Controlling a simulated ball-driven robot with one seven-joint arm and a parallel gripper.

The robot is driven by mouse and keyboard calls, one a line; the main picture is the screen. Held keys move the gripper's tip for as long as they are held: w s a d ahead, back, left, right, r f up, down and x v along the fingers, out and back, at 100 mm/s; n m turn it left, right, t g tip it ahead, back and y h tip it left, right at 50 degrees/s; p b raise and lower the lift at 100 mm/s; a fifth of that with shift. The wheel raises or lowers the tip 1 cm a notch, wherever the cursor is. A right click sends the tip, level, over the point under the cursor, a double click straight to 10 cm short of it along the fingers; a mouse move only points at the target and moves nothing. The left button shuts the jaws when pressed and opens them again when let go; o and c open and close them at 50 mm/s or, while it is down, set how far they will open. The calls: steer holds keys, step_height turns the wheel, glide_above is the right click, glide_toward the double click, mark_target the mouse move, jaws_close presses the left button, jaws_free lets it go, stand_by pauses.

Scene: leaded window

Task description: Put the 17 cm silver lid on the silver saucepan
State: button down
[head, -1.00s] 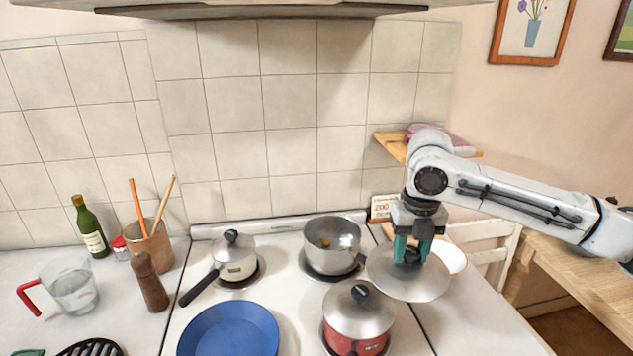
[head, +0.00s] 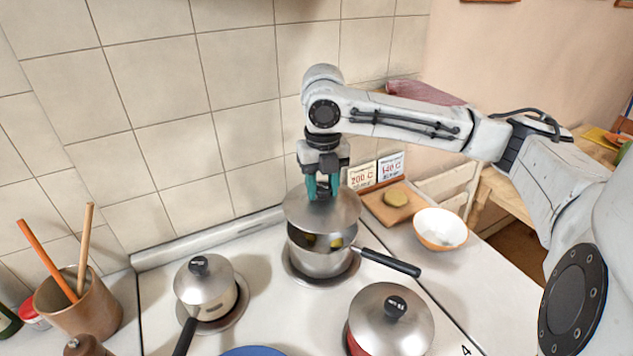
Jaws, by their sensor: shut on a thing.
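The silver saucepan (head: 321,262) stands on a back burner, its black handle (head: 388,262) pointing right and toward me. Some yellowish pieces show inside it. My gripper (head: 322,190) is shut on the knob of a silver lid (head: 322,214); its teal fingers hide most of the knob. The lid hangs over the saucepan, covering the far part of its opening. The near part of the opening shows below the lid, so the lid sits higher than the rim. I cannot tell how large the gap is.
A lidded red pot (head: 391,322) stands at the front right. A white bowl (head: 440,229) and a wooden board (head: 394,205) lie on the right counter. A utensil crock (head: 78,305) is far left.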

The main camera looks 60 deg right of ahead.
mark_target(322, 199)
steer(key=shift+f+b, duration=1.5)
steer(key=shift+f, duration=0.35)
steer(key=shift+f+b, duration=0.4)
steer(key=shift+f, duration=0.3)
steer(key=shift+f, duration=0.6)
stand_by(0.4)
jaws_free()
stand_by(0.8)
steer(key=shift+r+p, duration=2.7)
steer(key=shift+r, duration=0.8)
